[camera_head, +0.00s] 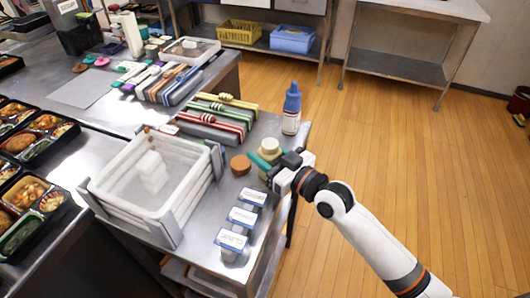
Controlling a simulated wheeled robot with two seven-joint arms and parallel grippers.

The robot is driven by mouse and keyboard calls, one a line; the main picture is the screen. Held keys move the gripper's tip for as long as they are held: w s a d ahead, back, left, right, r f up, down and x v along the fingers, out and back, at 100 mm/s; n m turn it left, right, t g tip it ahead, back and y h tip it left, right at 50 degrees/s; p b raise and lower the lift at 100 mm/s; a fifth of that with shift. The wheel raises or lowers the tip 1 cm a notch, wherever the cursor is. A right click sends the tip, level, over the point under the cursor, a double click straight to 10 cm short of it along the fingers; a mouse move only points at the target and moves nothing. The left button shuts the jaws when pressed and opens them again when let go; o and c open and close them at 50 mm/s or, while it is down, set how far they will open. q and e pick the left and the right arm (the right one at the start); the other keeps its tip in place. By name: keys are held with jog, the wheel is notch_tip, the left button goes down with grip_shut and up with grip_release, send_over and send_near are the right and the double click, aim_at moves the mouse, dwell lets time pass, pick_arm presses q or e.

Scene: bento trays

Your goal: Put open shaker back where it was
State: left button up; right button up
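A cream, round-topped container (269,146), which looks like the shaker, is at the right part of the metal counter, near its edge. My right gripper (270,160) comes in from the lower right and is at this container, with a teal finger in front of its lower part. The gripper hides much of the container's body. I cannot tell whether the fingers press on it or whether it is lifted. A brown round disc (240,164) lies just left of it. My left gripper is not in view.
A blue-capped bottle (291,110) stands behind the gripper. Several white-labelled containers (242,217) stand in front, near the counter edge. A white bin (108,203) with white blocks is at left. Strapped bundles (215,122) lie behind. Open floor is to the right.

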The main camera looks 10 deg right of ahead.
jog(key=o, duration=0.6)
jog(key=shift+f, duration=0.1)
jog(key=shift+c, duration=0.2)
jog(key=shift+r, duration=0.2)
jog(key=shift+s+d+f, duration=0.1)
jog(key=shift+s+d, duration=0.1)
jog(key=shift+s, duration=0.05)
jog(key=b+v, duration=0.1)
jog(key=v, duration=1)
jog(key=shift+s, duration=0.15)
jog(key=shift+d, duration=0.1)
